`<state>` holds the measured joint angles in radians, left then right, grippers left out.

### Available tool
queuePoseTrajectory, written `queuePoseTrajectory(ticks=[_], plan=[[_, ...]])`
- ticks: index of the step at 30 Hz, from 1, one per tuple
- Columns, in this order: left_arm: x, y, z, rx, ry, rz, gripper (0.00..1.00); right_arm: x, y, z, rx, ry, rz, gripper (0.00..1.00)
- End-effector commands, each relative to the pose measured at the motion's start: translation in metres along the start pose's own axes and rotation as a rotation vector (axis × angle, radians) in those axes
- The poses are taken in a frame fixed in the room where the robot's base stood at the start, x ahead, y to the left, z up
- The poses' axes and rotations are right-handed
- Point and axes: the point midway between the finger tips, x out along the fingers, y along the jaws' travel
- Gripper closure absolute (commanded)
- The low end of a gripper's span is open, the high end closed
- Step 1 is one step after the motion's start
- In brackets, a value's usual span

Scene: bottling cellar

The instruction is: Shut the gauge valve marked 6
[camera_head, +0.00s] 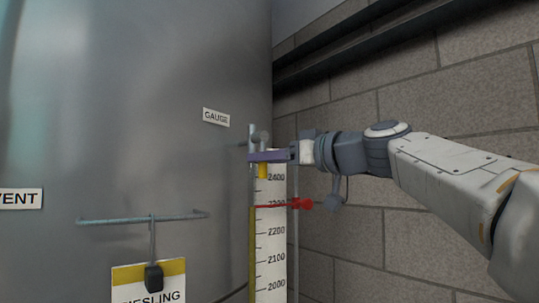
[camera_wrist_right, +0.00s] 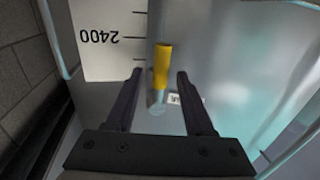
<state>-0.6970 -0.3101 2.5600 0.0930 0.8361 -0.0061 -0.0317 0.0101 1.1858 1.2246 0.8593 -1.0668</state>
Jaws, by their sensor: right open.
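A yellow valve handle (camera_wrist_right: 162,66) shows in the right wrist view, between the fingertips with a gap on both sides. In the head view a small part of the yellow handle (camera_head: 263,171) shows just under my right gripper (camera_head: 267,156), at the top of the gauge scale. My right gripper is open in the wrist view (camera_wrist_right: 160,76). Its fingers hide most of the valve in the head view. A sign reading GAUGE (camera_head: 216,117) is on the tank above left. I cannot make out a number 6. My left gripper is not in view.
The white gauge scale (camera_head: 271,235) with a red pointer (camera_head: 303,204) stands below the gripper. A steel tank (camera_head: 150,100) fills the left, with a horizontal bar (camera_head: 140,219) and a Riesling sign (camera_head: 149,276). A block wall (camera_head: 440,85) is close on the right.

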Motion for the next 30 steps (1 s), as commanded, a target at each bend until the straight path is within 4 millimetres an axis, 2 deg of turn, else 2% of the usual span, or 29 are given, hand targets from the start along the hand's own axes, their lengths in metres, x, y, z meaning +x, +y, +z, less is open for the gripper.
queuePoseTrajectory(ticks=[3,7,8,30], plan=[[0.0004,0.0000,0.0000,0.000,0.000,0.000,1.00,-0.0001,0.0001,0.0004,0.000,0.000,0.000,0.47],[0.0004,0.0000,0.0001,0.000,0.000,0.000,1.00,-0.0003,0.0002,0.0003,0.000,0.000,0.000,0.97],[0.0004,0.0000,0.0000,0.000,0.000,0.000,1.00,-0.0003,0.0002,0.0002,0.000,0.000,0.000,1.00],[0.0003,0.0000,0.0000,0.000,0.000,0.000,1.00,-0.0008,0.0004,-0.0004,0.000,0.001,0.001,1.00]])
